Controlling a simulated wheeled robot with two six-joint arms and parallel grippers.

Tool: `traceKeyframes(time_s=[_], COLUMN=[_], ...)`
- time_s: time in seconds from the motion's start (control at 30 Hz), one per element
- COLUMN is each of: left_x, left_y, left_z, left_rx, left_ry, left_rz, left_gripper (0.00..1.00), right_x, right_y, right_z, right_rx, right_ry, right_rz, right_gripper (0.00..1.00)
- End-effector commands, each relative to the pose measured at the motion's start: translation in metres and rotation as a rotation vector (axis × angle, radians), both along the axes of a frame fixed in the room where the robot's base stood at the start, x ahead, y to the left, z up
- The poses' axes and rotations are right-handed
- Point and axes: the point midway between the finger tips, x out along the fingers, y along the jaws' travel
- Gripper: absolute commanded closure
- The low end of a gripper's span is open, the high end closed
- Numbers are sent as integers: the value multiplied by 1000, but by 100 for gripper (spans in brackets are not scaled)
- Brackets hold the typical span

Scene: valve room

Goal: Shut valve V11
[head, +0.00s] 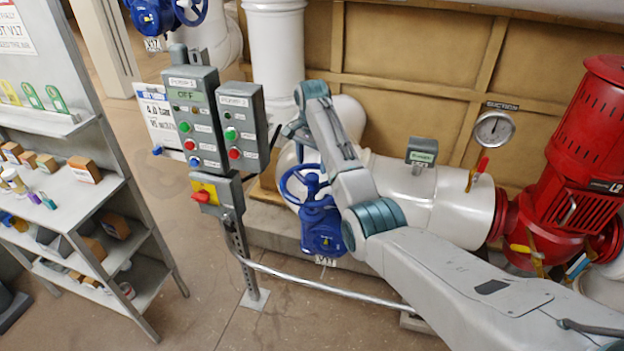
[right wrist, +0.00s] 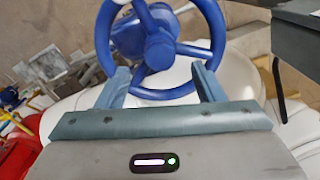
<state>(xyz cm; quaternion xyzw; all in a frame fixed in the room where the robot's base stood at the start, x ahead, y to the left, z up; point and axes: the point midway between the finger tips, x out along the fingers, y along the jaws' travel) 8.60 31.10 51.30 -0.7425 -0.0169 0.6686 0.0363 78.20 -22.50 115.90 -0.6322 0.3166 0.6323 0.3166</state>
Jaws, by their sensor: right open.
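A blue valve (head: 320,228) with a round blue handwheel (head: 312,184) sits on the white pipe, left of my right forearm. A small tag (head: 325,262) hangs under it; its print is too small to read surely. My right gripper (head: 297,136) is above the handwheel in the head view, partly hidden behind my wrist. In the right wrist view my open right gripper (right wrist: 163,82) has one finger on each side of the lower part of the blue handwheel (right wrist: 159,50). I cannot tell whether the fingers touch the rim. My left gripper is not in view.
Grey pump control boxes (head: 193,120) on a post stand close left of the gripper. A metal rail (head: 320,288) curves in front of the valve. A second blue valve (head: 152,15) is at the top left. A red pump (head: 580,150) stands right; shelves (head: 95,190) stand left.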

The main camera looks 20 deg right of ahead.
Motion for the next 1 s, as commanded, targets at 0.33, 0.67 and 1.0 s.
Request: traceKeyframes(time_s=[0.33,0.67,1.0], left_x=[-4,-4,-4], left_y=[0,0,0], left_z=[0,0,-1], left_rx=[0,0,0], left_ry=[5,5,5], left_rz=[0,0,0], left_gripper=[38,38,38], right_x=[0,0,0], right_y=[0,0,0], right_z=[0,0,-8], right_rx=[0,0,1], right_ry=[0,0,1], right_rz=[438,675,672], right_gripper=[38,38,38])
